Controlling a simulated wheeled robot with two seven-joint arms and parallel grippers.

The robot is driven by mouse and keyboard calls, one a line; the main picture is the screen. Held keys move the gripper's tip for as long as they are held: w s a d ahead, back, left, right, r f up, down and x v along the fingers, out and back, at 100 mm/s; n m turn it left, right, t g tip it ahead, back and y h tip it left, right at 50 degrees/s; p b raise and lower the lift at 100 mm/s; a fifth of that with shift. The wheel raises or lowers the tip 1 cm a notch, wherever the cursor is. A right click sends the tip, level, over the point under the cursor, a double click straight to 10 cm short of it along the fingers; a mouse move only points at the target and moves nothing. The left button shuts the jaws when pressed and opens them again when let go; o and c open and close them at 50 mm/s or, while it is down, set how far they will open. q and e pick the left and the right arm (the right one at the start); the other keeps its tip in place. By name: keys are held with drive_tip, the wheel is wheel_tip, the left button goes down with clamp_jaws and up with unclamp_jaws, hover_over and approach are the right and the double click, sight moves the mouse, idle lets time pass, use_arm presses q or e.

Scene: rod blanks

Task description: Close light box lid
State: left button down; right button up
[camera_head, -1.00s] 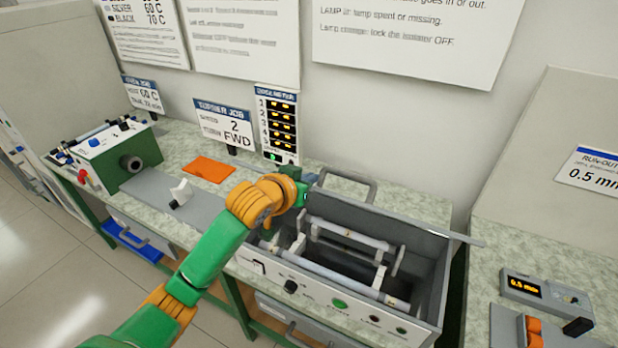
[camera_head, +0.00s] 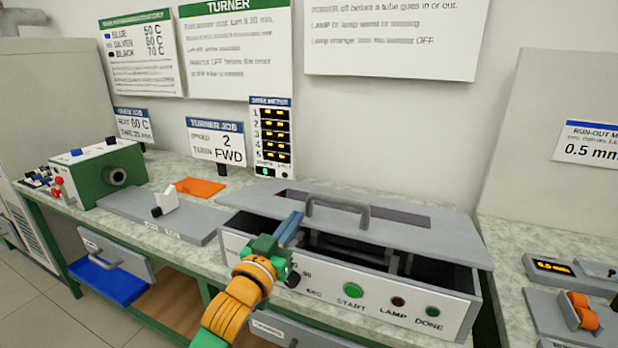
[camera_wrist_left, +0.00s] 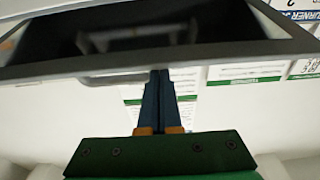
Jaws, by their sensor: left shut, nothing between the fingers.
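The light box (camera_head: 325,288) stands on the bench with its START, LAMP and DONE front panel facing me. Its grey lid (camera_head: 420,240) is partly lowered and slants over the box, with a dark gap below its front edge. The lid carries a grey handle (camera_head: 338,205) and a long slot. My left gripper (camera_head: 292,226) is shut and empty at the front edge of the lid, left of the handle. In the left wrist view its blue fingers (camera_wrist_left: 160,76) reach a grey edge beside a handle; I cannot tell whether they touch it. My right gripper is out of view.
A green and white turner (camera_head: 110,175) and a grey plate with a white block (camera_head: 168,198) stand to the left. An orange mat (camera_head: 200,187) lies behind. A gauge (camera_head: 565,270) with orange rollers (camera_head: 582,310) is on the right bench.

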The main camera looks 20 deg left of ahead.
use_arm(q)
drive_tip(key=shift+t, duration=0.5)
drive_tip(key=f+b, duration=0.2)
drive_tip(key=f, duration=0.1)
drive_tip(key=f+b, duration=0.1)
drive_tip(key=f, duration=0.1)
drive_tip(key=shift+s+f, duration=0.1)
drive_tip(key=shift+s, duration=0.25)
drive_tip(key=shift+s+f+b, duration=0.1)
drive_tip(key=shift+f+b, duration=0.75)
drive_tip(key=shift+b, duration=0.1)
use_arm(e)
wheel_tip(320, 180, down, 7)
use_arm(q)
drive_tip(key=shift+s+d+f, duration=0.1)
drive_tip(key=shift+s+f, duration=0.05)
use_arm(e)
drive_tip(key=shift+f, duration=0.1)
